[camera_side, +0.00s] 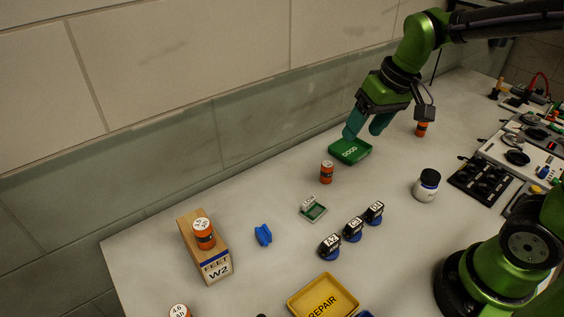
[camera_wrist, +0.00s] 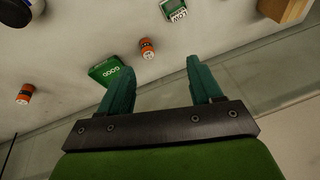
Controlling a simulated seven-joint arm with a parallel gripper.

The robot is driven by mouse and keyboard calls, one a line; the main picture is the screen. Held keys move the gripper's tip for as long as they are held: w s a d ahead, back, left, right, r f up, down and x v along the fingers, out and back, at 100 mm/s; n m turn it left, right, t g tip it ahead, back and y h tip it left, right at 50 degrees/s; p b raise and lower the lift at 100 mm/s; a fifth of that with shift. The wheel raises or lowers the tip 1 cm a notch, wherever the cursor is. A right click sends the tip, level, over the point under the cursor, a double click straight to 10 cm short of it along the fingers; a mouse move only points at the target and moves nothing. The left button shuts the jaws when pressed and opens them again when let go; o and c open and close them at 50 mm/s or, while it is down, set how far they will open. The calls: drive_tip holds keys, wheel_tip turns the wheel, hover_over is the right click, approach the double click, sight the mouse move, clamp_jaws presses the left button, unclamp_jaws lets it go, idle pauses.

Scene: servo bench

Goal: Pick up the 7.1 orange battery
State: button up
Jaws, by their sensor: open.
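Several orange batteries with dark bands and white tops are in view. One battery (camera_side: 326,172) stands left of the green GOOD tray; it also shows in the wrist view (camera_wrist: 147,48). Another battery (camera_side: 421,129) stands right of the tray, also in the wrist view (camera_wrist: 25,94). A third battery (camera_side: 203,235) stands on a wooden FEET W2 block, and a fourth (camera_side: 180,311) is cut off at the bottom edge, labelled about 4.6 Ah. I cannot read 7.1 on any. My gripper (camera_side: 363,131) is open and empty above the GOOD tray; its fingers (camera_wrist: 159,66) are spread apart.
The green GOOD tray (camera_side: 350,152) looks empty. A small LOW-marked green tray (camera_side: 313,209), a blue piece (camera_side: 263,235), several black servos (camera_side: 353,229), a white jar (camera_side: 426,187) and a yellow REPAIR tray (camera_side: 323,298) stand around. The wall runs along the back; equipment fills the right.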

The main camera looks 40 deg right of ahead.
sight(327, 164)
drive_tip(key=w+d+f+n+g+h, duration=0.1)
drive_tip(key=w+d+f+n+g, duration=0.2)
drive_tip(key=w+n, duration=0.6)
drive_tip(key=f, duration=0.4)
drive_tip(key=w+f+m, duration=0.1)
drive_tip(key=f, duration=0.3)
drive_tip(key=a+f+m, duration=0.1)
drive_tip(key=f, duration=0.3)
drive_tip(key=shift+w, duration=0.25)
drive_tip(key=shift+w+d+f, duration=0.1)
drive_tip(key=shift+d+f, duration=0.05)
drive_tip(key=shift+f, duration=1.25)
drive_tip(key=shift+d+f, duration=0.1)
drive_tip(key=shift+f, duration=1.25)
drive_tip(key=shift+c, duration=0.3)
